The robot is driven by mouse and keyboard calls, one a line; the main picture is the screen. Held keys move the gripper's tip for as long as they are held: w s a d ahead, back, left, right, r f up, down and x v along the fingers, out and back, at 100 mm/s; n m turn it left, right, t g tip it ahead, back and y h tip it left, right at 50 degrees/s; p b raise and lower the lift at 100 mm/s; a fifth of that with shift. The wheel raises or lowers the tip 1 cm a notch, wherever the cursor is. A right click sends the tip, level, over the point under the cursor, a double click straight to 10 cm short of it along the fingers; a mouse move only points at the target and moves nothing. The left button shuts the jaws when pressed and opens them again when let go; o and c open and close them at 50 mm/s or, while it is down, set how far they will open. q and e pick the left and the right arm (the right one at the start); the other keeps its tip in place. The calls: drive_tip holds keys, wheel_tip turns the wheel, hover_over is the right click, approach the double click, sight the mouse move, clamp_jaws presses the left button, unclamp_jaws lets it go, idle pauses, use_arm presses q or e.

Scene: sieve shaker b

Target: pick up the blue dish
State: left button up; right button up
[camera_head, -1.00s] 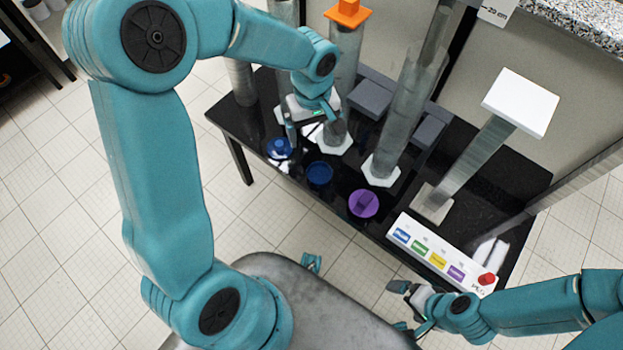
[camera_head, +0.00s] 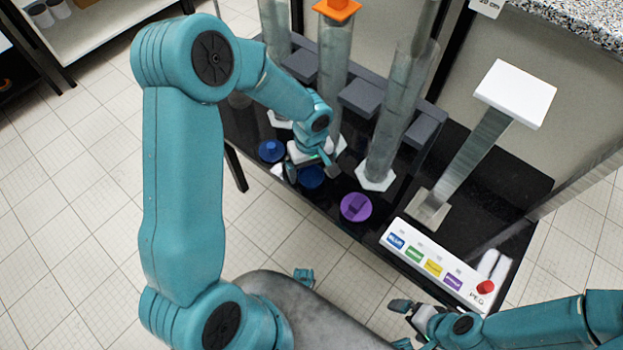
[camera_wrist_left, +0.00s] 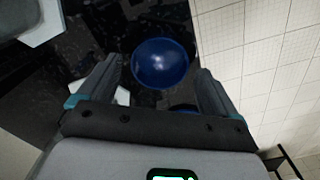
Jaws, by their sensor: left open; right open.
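The blue dish (camera_head: 311,178), a round dark blue bowl, sits on the black table near its front edge, partly covered by my left gripper in the head view. In the left wrist view the dish (camera_wrist_left: 160,63) appears just beyond and between the open fingers, with nothing held. My left gripper (camera_head: 312,168) is open and over the dish; its height above it is hard to tell. A second blue piece (camera_head: 271,150) with a raised middle is to the left. My right gripper (camera_head: 402,325) is open and empty, in front of the table.
A purple dish (camera_head: 356,207) stands to the right of the blue one. Tall clear columns on white bases (camera_head: 375,178) rise behind. A white panel with coloured labels and a red button (camera_head: 440,266) is at the front right.

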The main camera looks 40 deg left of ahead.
use_arm(q)
drive_tip(key=shift+f, duration=0.85)
drive_tip(key=shift+r, duration=0.1)
drive_tip(key=c, duration=1.1)
